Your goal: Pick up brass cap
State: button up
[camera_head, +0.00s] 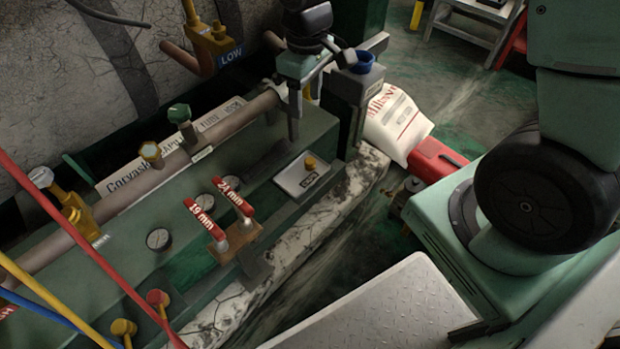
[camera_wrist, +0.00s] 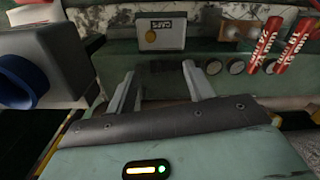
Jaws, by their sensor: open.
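A small brass cap (camera_head: 310,163) sits on a light tray (camera_head: 290,182) on the green bench. The tray carries a label that reads like "CAPS" in the wrist view. There the cap (camera_wrist: 151,36) shows as a round brass disc on the tray (camera_wrist: 172,43), beyond my fingertips. My gripper (camera_wrist: 157,80) is open, its two grey fingers apart with nothing between them. In the head view my gripper stands over the pipe, behind the tray and apart from the cap.
A pipe (camera_head: 120,222) with a green knob (camera_head: 179,113) and a hex brass fitting (camera_head: 150,152) runs along the bench. Two red-handled tools (camera_head: 238,203) stand left of the tray. A grey box with a blue ring (camera_head: 360,62) is close to my gripper. Hoses cross the lower left.

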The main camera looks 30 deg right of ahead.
jog(key=b, duration=0.2)
send_over(309, 160)
notch_tip(309, 160, down, 4)
jog(key=f, duration=0.1)
jog(key=f+b, duration=0.2)
jog(key=f, duration=0.3)
jog(key=f+b, duration=0.3)
jog(key=f, duration=0.3)
jog(key=shift+s+d+f+b, duration=0.15)
jog(key=shift+s+f+b, duration=0.05)
jog(key=shift+b, duration=0.15)
jog(key=f+b, duration=0.3)
jog(key=f, duration=0.2)
jog(key=shift+w+f+b, duration=0.2)
jog(key=shift+b, duration=0.2)
jog(key=shift+r, duration=0.1)
jog(key=c, duration=1)
